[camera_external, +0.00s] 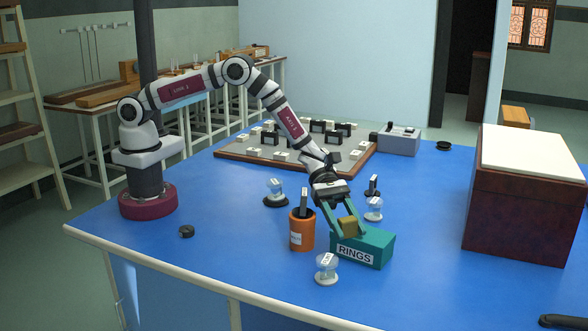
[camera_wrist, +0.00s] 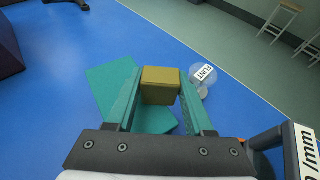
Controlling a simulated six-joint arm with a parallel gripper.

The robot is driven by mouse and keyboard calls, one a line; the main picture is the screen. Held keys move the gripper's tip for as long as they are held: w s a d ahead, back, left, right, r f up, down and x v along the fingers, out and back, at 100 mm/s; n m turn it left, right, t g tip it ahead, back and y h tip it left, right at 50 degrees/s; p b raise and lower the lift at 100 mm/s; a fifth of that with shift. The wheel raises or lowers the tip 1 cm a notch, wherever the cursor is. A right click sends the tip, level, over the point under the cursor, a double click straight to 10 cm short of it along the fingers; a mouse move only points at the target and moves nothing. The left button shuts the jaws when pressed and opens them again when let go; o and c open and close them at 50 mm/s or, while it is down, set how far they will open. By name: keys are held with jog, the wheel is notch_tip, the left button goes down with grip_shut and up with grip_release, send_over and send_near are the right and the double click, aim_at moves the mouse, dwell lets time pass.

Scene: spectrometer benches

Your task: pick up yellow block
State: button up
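The yellow block (camera_external: 348,226) is a small mustard-coloured block at the teal box labelled RINGS (camera_external: 376,248). In the wrist view the block (camera_wrist: 160,86) fills the space between the two teal fingers of my gripper (camera_wrist: 160,92), with both fingers against its sides. My gripper (camera_external: 342,226) points down at the box in the external view, with the block between its fingertips. The teal box (camera_wrist: 108,80) lies below the block in the wrist view. I cannot tell whether the block rests on the box or is just above it.
An orange cup (camera_external: 302,236) with a dark item stands left of the box. Small labelled glass pieces stand nearby, at the front (camera_external: 326,270) and behind (camera_external: 374,208). A large dark-red box (camera_external: 524,215) is at right.

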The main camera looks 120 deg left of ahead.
aim_at(351, 219)
grip_shut()
jog(key=r, duration=0.4)
jog(key=shift+s+d+r, duration=0.25)
jog(key=shift+d+r, duration=0.15)
jog(key=s+d+r, duration=0.5)
jog(key=d+r, duration=0.1)
jog(key=d, duration=0.2)
jog(key=w+a+f, duration=0.1)
jog(key=a+f, duration=0.1)
jog(key=a, duration=0.2)
jog(key=w+a+f, duration=0.2)
jog(key=a, duration=0.1)
jog(key=w+a+f, duration=0.2)
jog(key=a, duration=0.2)
jog(key=shift+w+a+f, duration=0.15)
jog(key=shift+a+f, duration=0.15)
jog(key=shift+f, duration=0.05)
jog(key=shift+a+f, duration=0.1)
jog(key=shift+f, duration=1.85)
